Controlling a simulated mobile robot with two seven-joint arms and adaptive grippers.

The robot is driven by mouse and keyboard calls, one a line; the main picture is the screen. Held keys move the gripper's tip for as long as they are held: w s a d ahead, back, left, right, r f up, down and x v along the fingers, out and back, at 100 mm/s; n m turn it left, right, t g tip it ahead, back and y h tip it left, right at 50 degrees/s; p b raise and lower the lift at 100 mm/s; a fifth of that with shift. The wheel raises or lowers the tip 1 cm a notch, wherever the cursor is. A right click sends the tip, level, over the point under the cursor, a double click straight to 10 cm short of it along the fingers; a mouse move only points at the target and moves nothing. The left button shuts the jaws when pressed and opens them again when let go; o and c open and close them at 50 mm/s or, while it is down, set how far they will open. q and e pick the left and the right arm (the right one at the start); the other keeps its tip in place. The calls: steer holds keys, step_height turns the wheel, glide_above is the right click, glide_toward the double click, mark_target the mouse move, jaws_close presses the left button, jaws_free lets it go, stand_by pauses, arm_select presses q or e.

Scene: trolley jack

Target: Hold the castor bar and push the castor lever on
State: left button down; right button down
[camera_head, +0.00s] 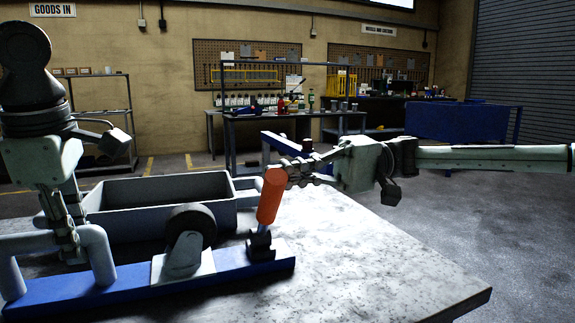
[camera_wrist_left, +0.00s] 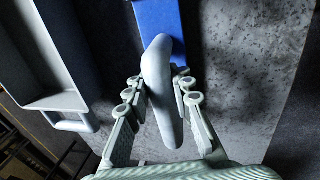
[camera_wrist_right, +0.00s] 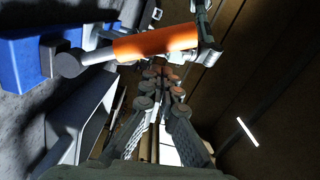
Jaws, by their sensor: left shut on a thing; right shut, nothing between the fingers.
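The castor bar (camera_head: 98,250) is a pale grey bent tube standing on the left part of a blue base (camera_head: 135,290). My left gripper (camera_head: 68,252) is shut on it, and in the left wrist view the bar (camera_wrist_left: 160,72) runs between the fingers. The castor lever (camera_head: 269,200) has an orange handle, stands near the right end of the base and leans slightly right at its top. My right gripper (camera_head: 284,174) is shut and empty beside the handle's upper end. In the right wrist view the handle (camera_wrist_right: 156,42) lies just beyond the fingertips; contact is unclear.
A dark castor wheel (camera_head: 190,222) on a pale block sits between bar and lever. A grey open bin (camera_head: 165,215) stands behind the base. The table's front right (camera_head: 400,275) is clear. Shelves and a workbench are far behind.

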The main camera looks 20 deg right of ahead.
steer(key=w+d+r, duration=0.1)
steer(key=w+d, duration=0.2)
steer(key=d, duration=0.7)
steer(key=shift+d+r, duration=0.3)
steer(key=shift+r, duration=0.1)
arm_select(q)
steer(key=c, duration=1.2)
jaws_free()
